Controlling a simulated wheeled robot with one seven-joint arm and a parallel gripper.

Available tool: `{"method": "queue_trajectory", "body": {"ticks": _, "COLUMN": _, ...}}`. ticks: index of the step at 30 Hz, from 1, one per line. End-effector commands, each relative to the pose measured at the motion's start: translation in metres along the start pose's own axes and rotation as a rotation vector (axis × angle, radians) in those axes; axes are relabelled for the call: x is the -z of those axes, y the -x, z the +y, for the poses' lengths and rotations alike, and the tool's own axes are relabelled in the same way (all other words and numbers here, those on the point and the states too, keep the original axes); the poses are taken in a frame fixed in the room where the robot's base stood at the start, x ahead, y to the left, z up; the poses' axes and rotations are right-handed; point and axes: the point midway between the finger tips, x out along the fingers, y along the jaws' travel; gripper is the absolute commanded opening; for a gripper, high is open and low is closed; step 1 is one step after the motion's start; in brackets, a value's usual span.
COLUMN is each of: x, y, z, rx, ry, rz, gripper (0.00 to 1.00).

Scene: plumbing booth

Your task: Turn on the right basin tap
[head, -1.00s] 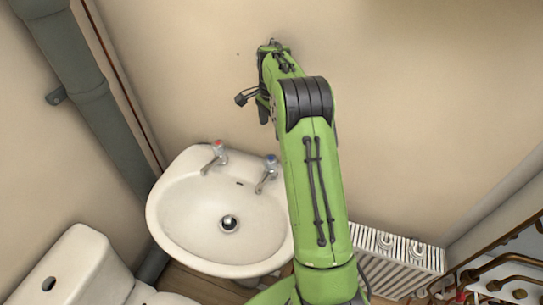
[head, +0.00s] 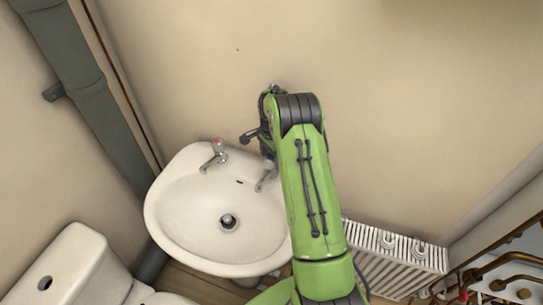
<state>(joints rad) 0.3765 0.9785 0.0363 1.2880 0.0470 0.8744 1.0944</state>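The right basin tap (head: 265,181) stands on the back right rim of the white basin (head: 182,232). Its spout shows, but its blue-marked top is now hidden behind my gripper. The left tap (head: 214,155), with a red-marked top, stands clear at the back left of the rim. My gripper (head: 268,150) is at the right tap's top, pointing down, at the end of my green arm. The fingers are mostly hidden, so I cannot tell whether they touch the tap or are open or shut.
A white radiator (head: 395,262) is on the wall right of the basin, with copper pipes (head: 510,262) farther right. A white toilet cistern (head: 70,268) is at the lower left. A grey pipe (head: 100,120) runs down the left wall. The wall above the basin is clear.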

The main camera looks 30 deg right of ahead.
Motion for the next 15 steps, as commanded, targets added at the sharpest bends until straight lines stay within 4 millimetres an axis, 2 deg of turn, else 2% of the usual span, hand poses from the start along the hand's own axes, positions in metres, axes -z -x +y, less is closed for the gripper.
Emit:
{"method": "queue_trajectory", "body": {"ticks": 1, "x": 0.0, "y": 0.0002, "z": 0.0, "rx": 0.0, "ry": 0.0, "rz": 0.0, "gripper": 0.7}}
{"method": "queue_trajectory", "body": {"ticks": 10, "x": 0.0, "y": 0.0005, "z": 0.0, "rx": 0.0, "ry": 0.0, "rz": 0.0, "gripper": 0.24}}
{"method": "queue_trajectory", "body": {"ticks": 15, "x": 0.0, "y": 0.0006, "z": -0.0001, "rx": 0.0, "ry": 0.007, "rz": 0.0, "gripper": 0.22}}
